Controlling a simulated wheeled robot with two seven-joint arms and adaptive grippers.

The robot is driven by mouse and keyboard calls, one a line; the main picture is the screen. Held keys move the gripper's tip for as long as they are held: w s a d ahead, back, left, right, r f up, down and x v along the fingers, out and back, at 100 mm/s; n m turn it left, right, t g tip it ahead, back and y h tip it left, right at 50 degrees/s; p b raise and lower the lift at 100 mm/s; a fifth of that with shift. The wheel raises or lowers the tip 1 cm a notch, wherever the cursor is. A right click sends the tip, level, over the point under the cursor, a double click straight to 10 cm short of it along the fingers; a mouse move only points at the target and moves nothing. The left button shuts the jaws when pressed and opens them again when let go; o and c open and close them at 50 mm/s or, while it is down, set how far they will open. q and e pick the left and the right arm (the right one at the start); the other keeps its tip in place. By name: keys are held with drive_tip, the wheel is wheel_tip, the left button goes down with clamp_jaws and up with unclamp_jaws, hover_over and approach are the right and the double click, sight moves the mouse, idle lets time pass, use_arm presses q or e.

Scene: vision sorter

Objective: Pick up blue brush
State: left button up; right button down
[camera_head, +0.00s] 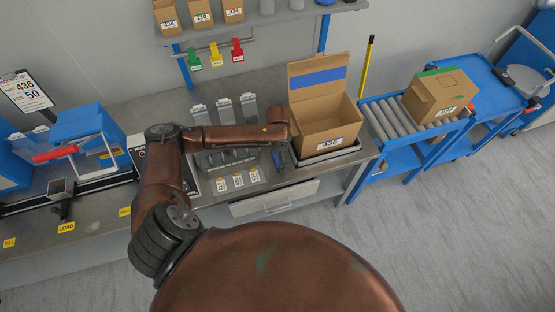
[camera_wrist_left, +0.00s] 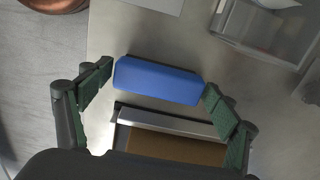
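The blue brush (camera_wrist_left: 158,80) lies on the grey metal worktop in the left wrist view, its long side running across the picture. My left gripper (camera_wrist_left: 160,82) is above it with its two green-padded fingers spread wide, one at each end of the brush. The fingertips look very close to the brush ends; I cannot tell whether they touch. In the head view my left gripper (camera_head: 278,160) points down at the worktop, just left of the open cardboard box, and the brush is mostly hidden there. My right gripper is not in view.
The open cardboard box (camera_head: 326,123) stands on a metal tray close beside the brush; its edge also shows in the wrist view (camera_wrist_left: 175,148). Clear bins (camera_head: 224,112) stand behind my arm. A roller conveyor (camera_head: 390,118) with a closed box (camera_head: 437,95) is at right.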

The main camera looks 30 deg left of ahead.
sight(277, 158)
use_arm(q)
drive_tip(key=c, duration=0.5)
drive_tip(key=shift+c, duration=0.7)
drive_tip(key=shift+s, duration=0.1)
drive_tip(key=shift+c, duration=1.2)
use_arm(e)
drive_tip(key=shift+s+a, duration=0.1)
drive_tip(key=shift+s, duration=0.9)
use_arm(q)
drive_tip(key=shift+r, duration=0.1)
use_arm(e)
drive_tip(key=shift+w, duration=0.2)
use_arm(q)
drive_tip(key=shift+r, duration=0.55)
drive_tip(key=r, duration=0.2)
drive_tip(key=shift+s+r+p, duration=0.2)
drive_tip(key=shift+r+p, duration=0.15)
drive_tip(key=shift+p, duration=0.05)
drive_tip(key=s+r+p, duration=0.2)
drive_tip(key=s+r, duration=0.7)
drive_tip(key=s, duration=0.4)
drive_tip(key=shift+s, duration=0.3)
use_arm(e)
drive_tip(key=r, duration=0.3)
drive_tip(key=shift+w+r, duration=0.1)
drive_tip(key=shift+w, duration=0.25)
